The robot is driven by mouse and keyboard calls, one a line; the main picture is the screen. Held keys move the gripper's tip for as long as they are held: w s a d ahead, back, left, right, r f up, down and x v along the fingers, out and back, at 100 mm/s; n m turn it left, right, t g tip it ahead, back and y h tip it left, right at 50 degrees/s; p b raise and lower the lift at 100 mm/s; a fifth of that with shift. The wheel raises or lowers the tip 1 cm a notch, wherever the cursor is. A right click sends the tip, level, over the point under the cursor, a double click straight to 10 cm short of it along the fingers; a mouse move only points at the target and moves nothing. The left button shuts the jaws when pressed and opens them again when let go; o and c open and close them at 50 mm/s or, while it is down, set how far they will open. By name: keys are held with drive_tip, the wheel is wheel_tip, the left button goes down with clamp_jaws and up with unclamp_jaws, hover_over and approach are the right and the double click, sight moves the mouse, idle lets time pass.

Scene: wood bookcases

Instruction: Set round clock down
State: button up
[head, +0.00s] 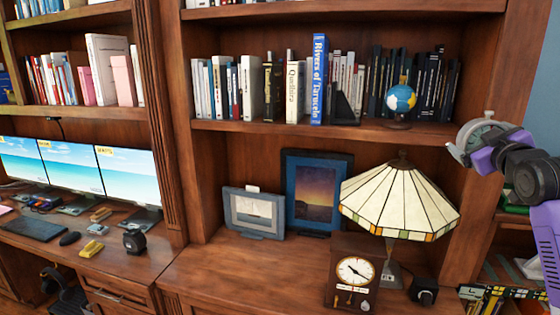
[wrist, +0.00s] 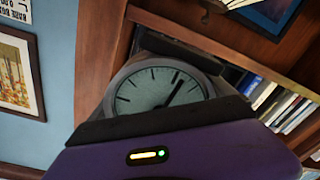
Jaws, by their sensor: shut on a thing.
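The round clock (head: 482,128) is held up at the right side of the head view, in front of the bookcase's right upright. Its pale face with dark hands and a grey rim fills the middle of the wrist view (wrist: 158,87). My purple and black gripper (head: 484,147) is shut on it, with a dark finger pad on either side of the clock in the wrist view (wrist: 165,82). The clock is clear of the shelf and desk surfaces in the head view. Its back and lower rim are partly hidden.
A stained-glass lamp (head: 398,196), a wooden clock (head: 352,272), and two frames (head: 318,190) (head: 253,212) stand on the wooden counter (head: 225,262). Bare counter shows at its left front. A globe (head: 400,99) and books fill the shelf above. Monitors stand left.

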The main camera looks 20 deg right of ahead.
drive_tip(key=w+a+f+n+y+b, duration=0.1)
drive_tip(key=a+f, duration=0.5)
drive_tip(key=f, duration=0.5)
drive_tip(key=w+a+f+t+y+b, duration=0.1)
drive_tip(key=a+f, duration=0.5)
drive_tip(key=f, duration=0.4)
drive_tip(key=w+a+f+n+y+b, duration=0.1)
drive_tip(key=a+f, duration=0.5)
drive_tip(key=f, duration=0.5)
drive_tip(key=s+a+f+n+y+b, duration=0.1)
drive_tip(key=s+a+f+y, duration=0.1)
drive_tip(key=s+a+f, duration=0.9)
drive_tip(key=s+a+f+n+t+y+b, duration=0.1)
drive_tip(key=s+a+f+n+y+b, duration=0.1)
drive_tip(key=s+a+f, duration=0.9)
wheel_tip(320, 180, down, 6)
drive_tip(key=shift+a+f+n+y, duration=0.1)
drive_tip(key=shift+a+n+y, duration=0.2)
drive_tip(key=shift+a+y, duration=0.65)
drive_tip(key=shift+a+h, duration=0.25)
